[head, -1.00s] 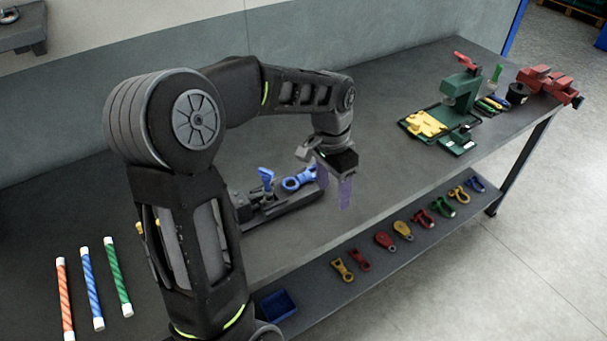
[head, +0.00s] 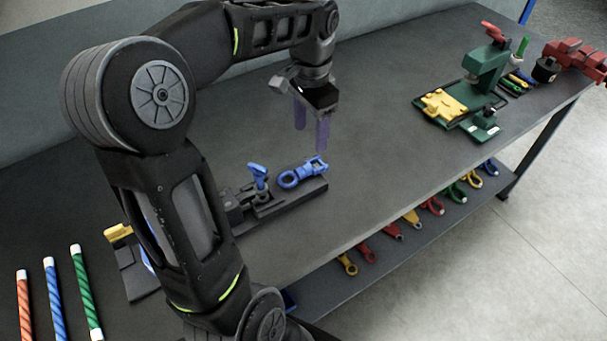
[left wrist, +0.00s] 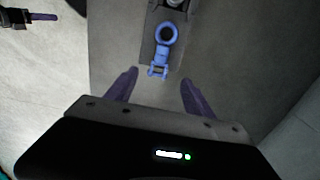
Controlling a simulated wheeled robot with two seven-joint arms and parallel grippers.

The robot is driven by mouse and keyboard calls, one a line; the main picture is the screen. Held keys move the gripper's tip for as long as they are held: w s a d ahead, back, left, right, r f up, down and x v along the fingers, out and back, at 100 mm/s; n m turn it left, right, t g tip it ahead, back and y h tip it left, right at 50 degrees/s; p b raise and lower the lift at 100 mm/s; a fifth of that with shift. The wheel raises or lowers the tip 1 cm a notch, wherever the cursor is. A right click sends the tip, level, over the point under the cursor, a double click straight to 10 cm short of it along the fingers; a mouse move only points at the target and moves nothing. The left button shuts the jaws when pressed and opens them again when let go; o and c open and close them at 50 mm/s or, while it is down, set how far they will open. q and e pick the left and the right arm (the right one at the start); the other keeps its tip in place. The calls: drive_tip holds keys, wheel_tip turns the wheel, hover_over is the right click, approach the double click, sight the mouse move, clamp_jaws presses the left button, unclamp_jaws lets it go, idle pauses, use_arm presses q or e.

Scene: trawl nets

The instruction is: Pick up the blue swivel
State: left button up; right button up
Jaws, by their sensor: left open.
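The blue swivel (head: 301,173) lies on the end of a dark fixture (head: 262,207) on the workbench. It has a ring at one end and a forked end at the other. In the left wrist view the blue swivel (left wrist: 166,46) lies ahead of the fingers, ring away and fork toward them. My left gripper (head: 311,138) is above the bench, a little above and behind the swivel in the head view. Its purple fingers (left wrist: 159,90) are spread and empty, apart from the swivel. My right gripper is not in the head view; a dark gripper-like part with a purple finger shows at the wrist view's upper left.
A blue-handled clamp (head: 258,175) stands on the fixture beside the swivel. A green press (head: 484,75) with a yellow part and a red vise (head: 575,58) stand at the far right. Coloured ropes (head: 54,300) lie at left. Several shackles and blocks lie on the lower shelf.

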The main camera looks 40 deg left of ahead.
sight(310, 165)
use_arm(q)
wheel_tip(310, 165, down, 3)
drive_tip(key=shift+w+f+b, duration=0.1)
drive_tip(key=shift+f+b, duration=0.1)
drive_tip(key=shift+b, duration=0.9)
drive_tip(key=shift+r, duration=0.1)
drive_tip(key=shift+a, duration=0.1)
drive_tip(key=shift+f, duration=1.35)
